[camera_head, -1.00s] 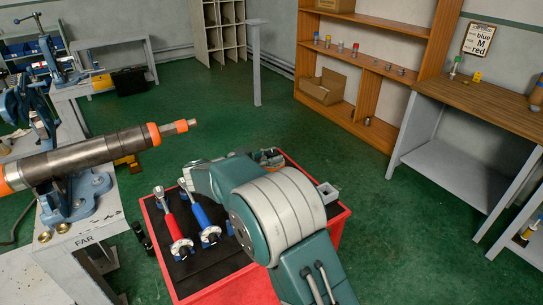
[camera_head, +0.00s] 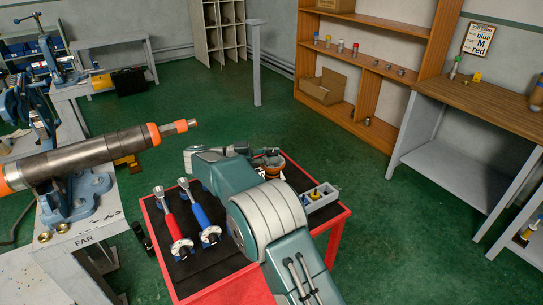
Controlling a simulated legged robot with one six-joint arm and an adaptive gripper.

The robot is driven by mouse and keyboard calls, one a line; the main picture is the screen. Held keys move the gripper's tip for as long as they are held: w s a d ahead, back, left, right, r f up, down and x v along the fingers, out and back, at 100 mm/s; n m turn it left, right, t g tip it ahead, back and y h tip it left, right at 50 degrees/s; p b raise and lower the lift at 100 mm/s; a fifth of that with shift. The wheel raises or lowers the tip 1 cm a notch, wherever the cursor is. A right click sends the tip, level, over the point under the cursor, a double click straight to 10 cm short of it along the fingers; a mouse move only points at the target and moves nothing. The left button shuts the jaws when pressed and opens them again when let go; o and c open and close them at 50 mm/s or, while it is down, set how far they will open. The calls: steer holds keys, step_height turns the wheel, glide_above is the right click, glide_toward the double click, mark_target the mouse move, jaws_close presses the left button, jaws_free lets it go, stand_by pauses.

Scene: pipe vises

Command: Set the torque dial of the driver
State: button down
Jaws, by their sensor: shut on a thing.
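My arm reaches over the red tool cart (camera_head: 342,215), and its wrist bends to the right at the cart's far side. My gripper (camera_head: 264,160) is small and partly hidden behind my arm there. It is shut on what looks like the driver (camera_head: 272,168), a dark and orange tool at the cart's far edge. The torque dial and its setting are too small to make out. A clipboard (camera_head: 481,40) on the back wall carries the words "blue", "M" and "red".
A red-handled tool (camera_head: 174,228) and a blue-handled tool (camera_head: 203,218) lie on the cart's left side. A grey tray (camera_head: 318,198) with small parts sits at its right. A pipe (camera_head: 90,155) in a vise juts in from the left.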

mark_target(272, 152)
steer(key=shift+c, duration=1.8)
jaws_free()
step_height(272, 152, up, 10)
